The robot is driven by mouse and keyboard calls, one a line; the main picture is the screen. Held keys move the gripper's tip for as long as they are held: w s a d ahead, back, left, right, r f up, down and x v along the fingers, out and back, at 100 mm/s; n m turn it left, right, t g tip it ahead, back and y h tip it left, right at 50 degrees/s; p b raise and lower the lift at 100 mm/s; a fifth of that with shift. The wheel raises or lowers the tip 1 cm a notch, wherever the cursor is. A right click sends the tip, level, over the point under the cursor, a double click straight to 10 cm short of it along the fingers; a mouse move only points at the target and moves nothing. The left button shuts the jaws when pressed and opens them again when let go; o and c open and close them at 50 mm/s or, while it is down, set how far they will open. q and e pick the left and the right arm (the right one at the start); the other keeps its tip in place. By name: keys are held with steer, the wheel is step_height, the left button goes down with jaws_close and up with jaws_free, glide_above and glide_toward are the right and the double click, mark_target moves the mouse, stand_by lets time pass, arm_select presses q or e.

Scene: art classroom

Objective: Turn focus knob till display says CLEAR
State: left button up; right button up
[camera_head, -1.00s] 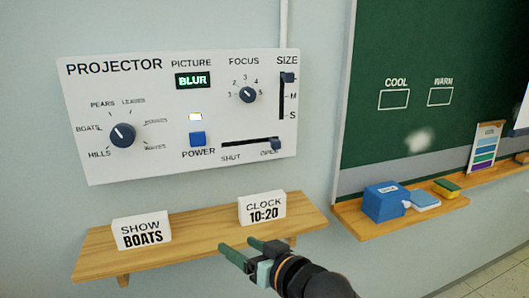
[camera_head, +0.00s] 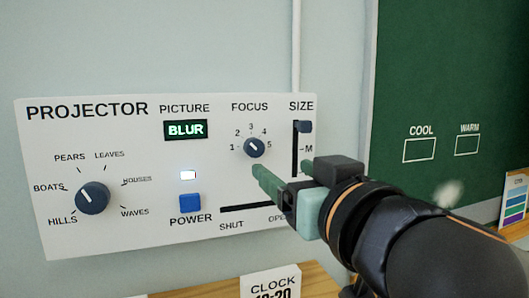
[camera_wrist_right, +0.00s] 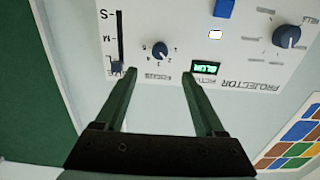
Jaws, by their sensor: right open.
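The focus knob (camera_head: 254,148) is a small dark blue knob on the white projector panel, ringed by numbers 1 to 5. Its white mark seems to point up and left, near 2. The green-lit display (camera_head: 185,129) reads BLUR. My right gripper (camera_head: 277,175) is open and empty, just below and right of the knob in the head view. In the upside-down right wrist view, the focus knob (camera_wrist_right: 159,50) shows between the open fingers, beyond their tips. I see no contact. My left gripper is out of view.
The size slider (camera_head: 305,126) is at the top. My gripper hides the shutter slider's OPEN end. A clock card (camera_head: 271,284) stands on the shelf below.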

mark_target(257, 150)
steer(key=p+x, duration=0.2)
steer(key=x, duration=0.8)
steer(key=shift+w+a+r+p, duration=0.1)
steer(key=shift+w+a+p, duration=0.05)
steer(key=shift+w+p, duration=0.25)
steer(key=shift+w+a, duration=0.2)
steer(key=shift+w, duration=0.5)
steer(key=shift+c, duration=0.2)
jaws_close()
